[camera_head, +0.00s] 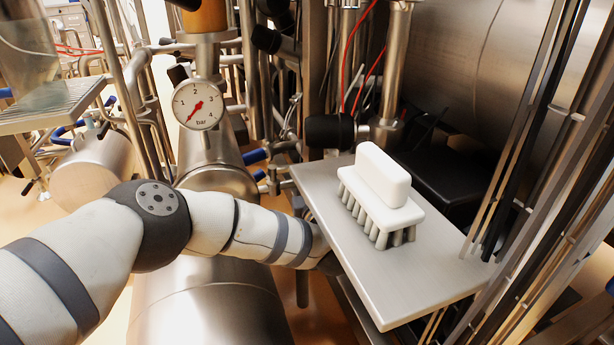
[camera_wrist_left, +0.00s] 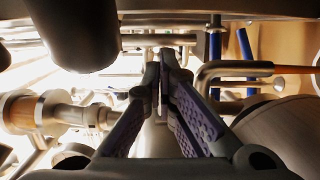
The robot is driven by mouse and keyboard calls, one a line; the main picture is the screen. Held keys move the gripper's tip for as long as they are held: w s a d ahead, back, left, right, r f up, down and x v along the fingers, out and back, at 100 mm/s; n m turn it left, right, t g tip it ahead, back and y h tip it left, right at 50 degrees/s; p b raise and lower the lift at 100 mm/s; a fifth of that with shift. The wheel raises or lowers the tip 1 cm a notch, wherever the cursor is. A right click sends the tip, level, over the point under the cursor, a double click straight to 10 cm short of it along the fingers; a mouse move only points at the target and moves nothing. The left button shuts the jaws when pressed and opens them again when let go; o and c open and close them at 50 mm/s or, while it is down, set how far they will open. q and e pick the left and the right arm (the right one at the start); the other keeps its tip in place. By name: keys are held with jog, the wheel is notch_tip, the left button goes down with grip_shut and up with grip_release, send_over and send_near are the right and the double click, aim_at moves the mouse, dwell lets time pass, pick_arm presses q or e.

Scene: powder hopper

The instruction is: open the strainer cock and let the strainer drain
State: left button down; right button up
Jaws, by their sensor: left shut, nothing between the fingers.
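My left arm reaches in from the left in the head view and passes under a steel shelf, which hides its gripper. In the left wrist view my left gripper (camera_wrist_left: 164,62) is shut and empty, its purple-padded fingers meeting among steel pipes. I cannot tell which part is the strainer or its cock. Blue-ended fittings (camera_head: 255,157) sit beside the vertical pipes above my forearm. In the wrist view a blue bar (camera_wrist_left: 240,83) and a bent steel tube (camera_wrist_left: 232,68) lie right of the fingertips. My right gripper is in neither view.
The steel shelf (camera_head: 430,290) carries a white brush (camera_head: 381,195) above my left wrist. A pressure gauge (camera_head: 199,104) stands above my forearm. A dark cylinder (camera_wrist_left: 72,32) is close at upper left in the wrist view. Dark vertical rods (camera_head: 535,130) stand right of the shelf.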

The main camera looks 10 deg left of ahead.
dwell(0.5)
pick_arm(q)
jog(key=v, duration=1.2)
